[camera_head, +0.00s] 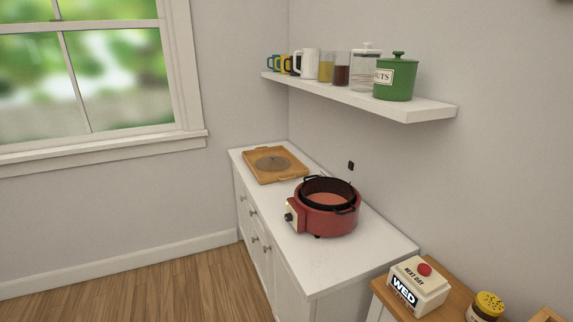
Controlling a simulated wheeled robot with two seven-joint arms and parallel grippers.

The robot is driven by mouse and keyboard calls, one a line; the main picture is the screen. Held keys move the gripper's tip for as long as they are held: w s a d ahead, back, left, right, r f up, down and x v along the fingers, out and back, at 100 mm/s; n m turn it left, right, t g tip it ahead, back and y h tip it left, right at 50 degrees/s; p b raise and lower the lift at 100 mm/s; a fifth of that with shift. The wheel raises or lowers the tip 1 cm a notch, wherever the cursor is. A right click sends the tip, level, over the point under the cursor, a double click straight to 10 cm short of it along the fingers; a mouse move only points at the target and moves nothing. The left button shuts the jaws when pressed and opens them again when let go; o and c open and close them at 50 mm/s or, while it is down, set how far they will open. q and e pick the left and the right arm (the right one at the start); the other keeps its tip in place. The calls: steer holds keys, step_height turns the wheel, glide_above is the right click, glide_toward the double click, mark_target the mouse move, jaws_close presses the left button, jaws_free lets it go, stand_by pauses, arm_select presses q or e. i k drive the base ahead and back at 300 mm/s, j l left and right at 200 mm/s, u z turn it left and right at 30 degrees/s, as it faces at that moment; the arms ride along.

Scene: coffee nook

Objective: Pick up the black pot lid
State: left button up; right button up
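A round, flat, grey-brown disc with a small dark knob at its middle, which looks like the pot lid (266,160), lies on the wooden tray (290,176) at the far end of the white counter. It looks see-through rather than solid black. A red electric cooker (325,222) stands nearer on the same counter, with a black pot (317,183) set in it. The pot is uncovered and a reddish surface shows inside. Neither of my grippers is in view.
A white wall shelf (430,109) above the counter (355,258) holds mugs, jars and a green canister (396,77). A wooden side table (378,290) at the lower right bears a white box with a red button (418,286) and a yellow-topped jar (487,306). Open floor lies left.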

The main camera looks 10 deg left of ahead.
mark_target(273, 163)
steer(key=i+j+z, duration=0.1)
steer(key=i+j, duration=0.15)
steer(key=i+j+z, duration=0.15)
steer(key=j, duration=0.25)
steer(key=i+j+z, duration=0.1)
steer(key=i+j, duration=0.2)
steer(key=i+j+z, duration=0.15)
steer(key=j, duration=0.25)
steer(key=i+j+z, duration=0.1)
steer(key=j, duration=0.3)
steer(key=i, duration=0.1)
